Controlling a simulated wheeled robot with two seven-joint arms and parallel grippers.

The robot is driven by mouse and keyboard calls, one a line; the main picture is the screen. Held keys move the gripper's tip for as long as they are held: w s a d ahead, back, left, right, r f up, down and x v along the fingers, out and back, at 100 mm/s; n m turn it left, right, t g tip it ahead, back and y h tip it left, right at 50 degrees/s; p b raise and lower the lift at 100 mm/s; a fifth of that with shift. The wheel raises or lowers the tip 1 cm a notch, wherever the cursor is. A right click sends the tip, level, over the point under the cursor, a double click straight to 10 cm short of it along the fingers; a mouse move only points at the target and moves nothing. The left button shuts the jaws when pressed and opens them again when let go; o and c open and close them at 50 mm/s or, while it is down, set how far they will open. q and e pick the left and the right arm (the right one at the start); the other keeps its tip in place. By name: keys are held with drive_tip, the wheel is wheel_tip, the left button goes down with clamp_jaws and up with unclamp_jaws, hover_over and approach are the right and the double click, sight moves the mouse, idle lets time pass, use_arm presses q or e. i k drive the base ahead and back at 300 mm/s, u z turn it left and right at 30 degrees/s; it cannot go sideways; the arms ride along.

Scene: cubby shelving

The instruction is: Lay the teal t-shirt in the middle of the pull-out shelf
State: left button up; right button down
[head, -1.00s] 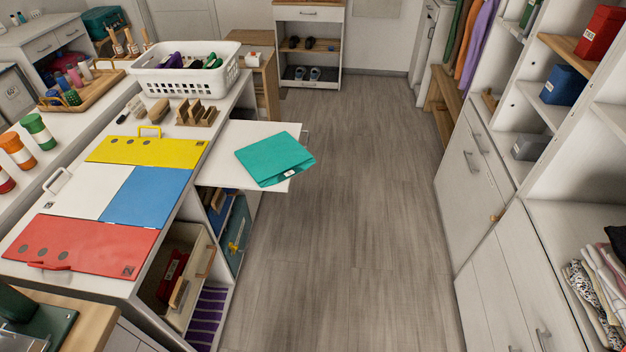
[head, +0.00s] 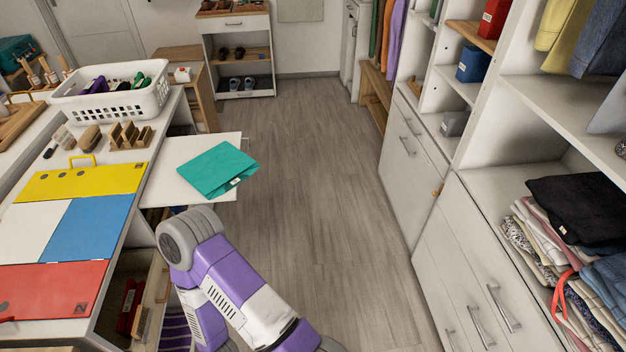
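The folded teal t-shirt (head: 217,170) lies flat on the white pull-out shelf (head: 178,149). It sits toward the right end of the shelf, its lower right corner at or slightly past the shelf's right edge. A small white tag shows on its near right side. One of my arms, purple and white, rises from the bottom of the view just in front of the shelf. No gripper fingers can be seen on it, and it appears apart from the t-shirt. Neither gripper is in view.
The counter left of the shelf holds a white basket (head: 112,104), brushes, a wooden rack (head: 130,135) and a coloured folding board (head: 88,226). Tall shelving with folded clothes (head: 560,270) stands at right. The grey floor (head: 320,190) between is clear.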

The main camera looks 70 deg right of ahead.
sight(237, 180)
drive_tip(key=z, duration=1.55)
drive_tip(key=i, duration=0.05)
